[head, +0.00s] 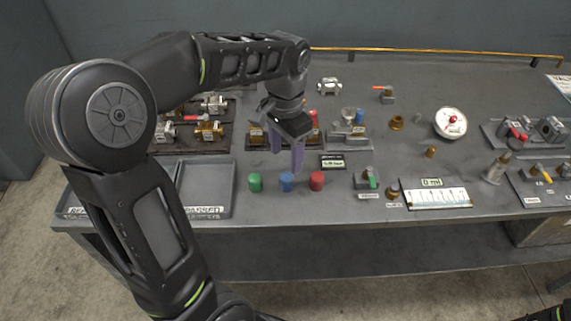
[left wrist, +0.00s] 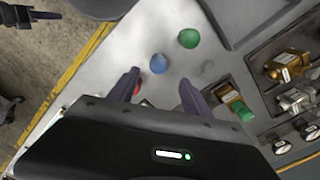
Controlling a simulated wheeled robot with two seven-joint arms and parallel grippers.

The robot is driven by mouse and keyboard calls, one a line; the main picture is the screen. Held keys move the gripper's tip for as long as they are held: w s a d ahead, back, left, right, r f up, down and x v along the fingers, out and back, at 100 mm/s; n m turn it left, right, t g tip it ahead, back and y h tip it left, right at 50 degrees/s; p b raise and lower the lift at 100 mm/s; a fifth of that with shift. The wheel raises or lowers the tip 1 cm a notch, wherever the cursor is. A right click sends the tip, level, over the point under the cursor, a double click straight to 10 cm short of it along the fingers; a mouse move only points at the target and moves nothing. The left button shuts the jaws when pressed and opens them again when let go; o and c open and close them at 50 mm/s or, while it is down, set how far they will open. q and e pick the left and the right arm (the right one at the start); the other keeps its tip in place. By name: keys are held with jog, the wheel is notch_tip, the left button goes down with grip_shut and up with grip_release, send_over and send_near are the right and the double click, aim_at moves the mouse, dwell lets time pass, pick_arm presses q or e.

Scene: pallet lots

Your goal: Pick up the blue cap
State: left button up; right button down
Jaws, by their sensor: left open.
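The blue cap (head: 287,181) stands on the grey bench near its front edge, between a green cap (head: 255,182) and a red cap (head: 317,181). My left gripper (head: 287,155) is open and empty, its purple fingers pointing down above and just behind the blue cap. In the left wrist view the blue cap (left wrist: 158,63) shows between and beyond the two fingertips (left wrist: 160,82), not touched. The green cap (left wrist: 189,38) is clear there. The red cap (left wrist: 138,89) is mostly hidden by one finger. A dark gripper, apparently my right one (left wrist: 32,14), shows at the top left corner.
Grey trays (head: 207,188) lie left of the caps. Valves on a dark board (head: 196,146) stand behind them. A small display (head: 332,162) and several metal fittings stand behind and right. A white gauge card (head: 437,198) lies to the right. The front strip by the caps is free.

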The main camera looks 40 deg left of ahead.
aim_at(287, 176)
pick_arm(q)
jog(key=shift+s+d+r, duration=0.1)
jog(key=shift+r, duration=0.05)
jog(key=shift+f, duration=1.35)
jog(key=shift+d+f+p, duration=0.1)
jog(key=shift+f+p, duration=0.4)
jog(key=shift+f, duration=2.15)
grip_shut()
